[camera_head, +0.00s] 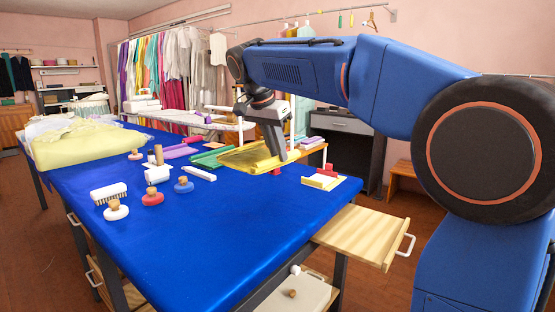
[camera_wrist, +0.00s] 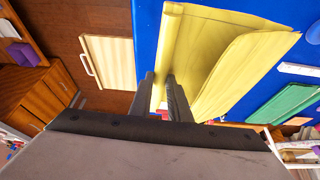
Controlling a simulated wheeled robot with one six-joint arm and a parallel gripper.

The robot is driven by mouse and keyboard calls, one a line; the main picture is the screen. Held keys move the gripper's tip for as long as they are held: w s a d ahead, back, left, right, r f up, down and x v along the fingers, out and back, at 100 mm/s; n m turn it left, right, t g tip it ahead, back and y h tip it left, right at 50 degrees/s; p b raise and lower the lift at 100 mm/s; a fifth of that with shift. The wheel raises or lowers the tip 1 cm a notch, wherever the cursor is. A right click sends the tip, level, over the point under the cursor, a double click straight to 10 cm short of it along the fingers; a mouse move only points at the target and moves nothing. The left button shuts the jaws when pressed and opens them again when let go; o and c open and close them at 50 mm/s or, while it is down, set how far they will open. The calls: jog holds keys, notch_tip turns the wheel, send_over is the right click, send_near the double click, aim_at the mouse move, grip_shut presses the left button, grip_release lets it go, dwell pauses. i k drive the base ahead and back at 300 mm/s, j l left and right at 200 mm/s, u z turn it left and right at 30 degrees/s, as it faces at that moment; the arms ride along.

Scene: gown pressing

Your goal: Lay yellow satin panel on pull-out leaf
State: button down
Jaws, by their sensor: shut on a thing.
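The yellow satin panel (camera_head: 250,158) is at the far right part of the blue table, with folds in it. My gripper (camera_head: 280,153) is at its right side, fingers pointing down. In the wrist view the panel (camera_wrist: 235,55) spreads above and right of my gripper (camera_wrist: 162,82), whose two fingers are shut on its near folded edge. Whether the panel still touches the table is unclear. The wooden pull-out leaf (camera_head: 365,232) sticks out from the table's right side, with a white handle. It also shows in the wrist view (camera_wrist: 112,60), left of the panel, bare.
Stampers and brushes (camera_head: 152,197) stand mid-table. Green and purple pieces (camera_head: 207,157) lie left of the panel. A small wooden item with a red block (camera_head: 325,179) lies near the right edge. Pale yellow cloth (camera_head: 75,143) is heaped at the far left. The front table area is clear.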

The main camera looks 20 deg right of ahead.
aim_at(365, 229)
jog(key=l+z, duration=0.2)
jog(key=z, duration=0.2)
jog(key=l+z, duration=0.15)
jog(key=z, duration=0.2)
jog(key=l+z, duration=0.2)
jog(key=z, duration=0.2)
